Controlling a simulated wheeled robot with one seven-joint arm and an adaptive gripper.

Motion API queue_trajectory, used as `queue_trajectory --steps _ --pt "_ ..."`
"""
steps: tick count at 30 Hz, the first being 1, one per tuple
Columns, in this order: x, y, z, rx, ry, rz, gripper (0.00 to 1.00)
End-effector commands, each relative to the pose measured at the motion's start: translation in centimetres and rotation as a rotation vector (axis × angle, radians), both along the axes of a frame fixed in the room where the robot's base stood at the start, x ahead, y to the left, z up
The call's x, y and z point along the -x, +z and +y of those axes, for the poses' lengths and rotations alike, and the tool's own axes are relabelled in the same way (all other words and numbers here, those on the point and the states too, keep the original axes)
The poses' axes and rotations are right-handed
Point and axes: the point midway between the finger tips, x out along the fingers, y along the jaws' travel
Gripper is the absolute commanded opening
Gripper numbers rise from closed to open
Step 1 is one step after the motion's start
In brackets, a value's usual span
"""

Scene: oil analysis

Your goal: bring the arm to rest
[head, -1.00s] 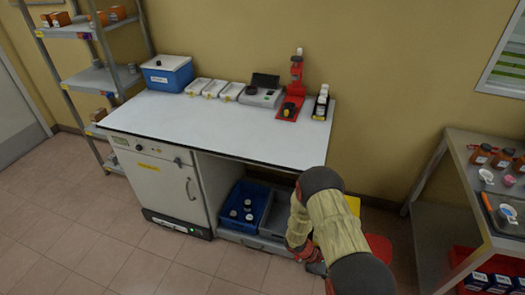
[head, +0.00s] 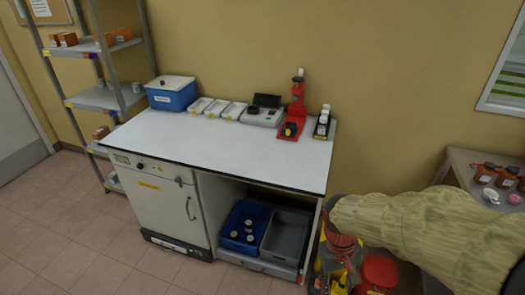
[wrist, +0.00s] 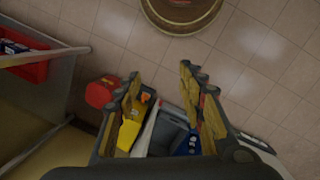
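My arm, in a tan sleeve, reaches in from the right edge of the head view and hangs in front of the bench's right end. My gripper (wrist: 160,75) shows in the wrist view with its two fingers spread apart and nothing between the tips. It points down toward the floor, above and apart from the bins. In the head view the wrist end hangs low beside the bench's right leg, and the fingers are hard to make out there.
A white bench (head: 225,150) holds a blue box (head: 172,96), trays and a red stand (head: 294,115). Below are a blue crate (head: 228,239) and a grey crate (head: 272,248). A red bin (head: 378,272) is close to my wrist. A side table (head: 462,170) stands right. Floor at left is clear.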

Motion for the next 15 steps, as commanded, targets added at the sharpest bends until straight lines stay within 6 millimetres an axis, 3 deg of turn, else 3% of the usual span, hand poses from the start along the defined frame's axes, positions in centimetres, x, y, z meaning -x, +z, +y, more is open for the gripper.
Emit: queue_trajectory --steps 9,15 --pt "3.8 7.4 1.8 -0.116 -0.107 -0.260 0.40" --pt "5.3 11.9 1.4 -0.137 -0.120 -0.443 0.40"
